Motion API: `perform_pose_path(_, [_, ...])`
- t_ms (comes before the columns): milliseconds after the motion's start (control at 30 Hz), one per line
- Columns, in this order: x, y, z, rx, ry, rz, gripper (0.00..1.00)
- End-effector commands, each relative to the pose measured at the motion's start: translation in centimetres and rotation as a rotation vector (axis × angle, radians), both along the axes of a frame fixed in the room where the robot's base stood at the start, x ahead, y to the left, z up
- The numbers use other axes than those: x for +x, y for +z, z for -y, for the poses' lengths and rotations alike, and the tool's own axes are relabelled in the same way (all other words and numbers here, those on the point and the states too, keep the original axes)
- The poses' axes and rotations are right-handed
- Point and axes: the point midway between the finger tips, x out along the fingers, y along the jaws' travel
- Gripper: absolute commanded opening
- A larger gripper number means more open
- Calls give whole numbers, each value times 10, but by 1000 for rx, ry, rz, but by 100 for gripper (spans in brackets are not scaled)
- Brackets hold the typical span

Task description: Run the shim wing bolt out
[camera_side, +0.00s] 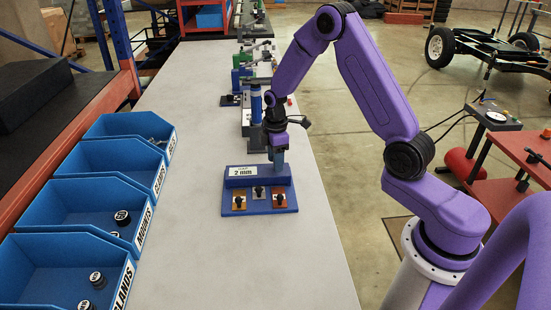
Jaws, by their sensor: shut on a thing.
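A blue fixture (261,208) with a "2 mm" label (240,171) stands on the pale bench. Along its front sit black wing-shaped knobs on small plates: a left one on orange (239,203), a middle one on grey (259,192) and a right one on orange (280,200). My gripper (278,168) points down at the back right of the fixture, behind the right orange plate. It is shut on a small part there. The fingertips and that part blend together, so I cannot tell whether it is the shim wing bolt. The gripper is apart from the three front knobs.
Blue bins (82,215) with black round parts line the left side. More fixtures, including a blue cylinder (256,104) and a green block (240,80), stand behind my gripper. The bench (190,220) is clear left of and in front of the fixture.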

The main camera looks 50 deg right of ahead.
Motion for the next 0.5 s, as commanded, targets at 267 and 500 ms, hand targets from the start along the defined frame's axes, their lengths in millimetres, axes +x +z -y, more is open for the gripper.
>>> perform_pose_path(267, [-3, -3, 0, 1, 262, -11, 16])
perform_pose_path(500, [-3, -3, 0, 2, 490, -10, 16])
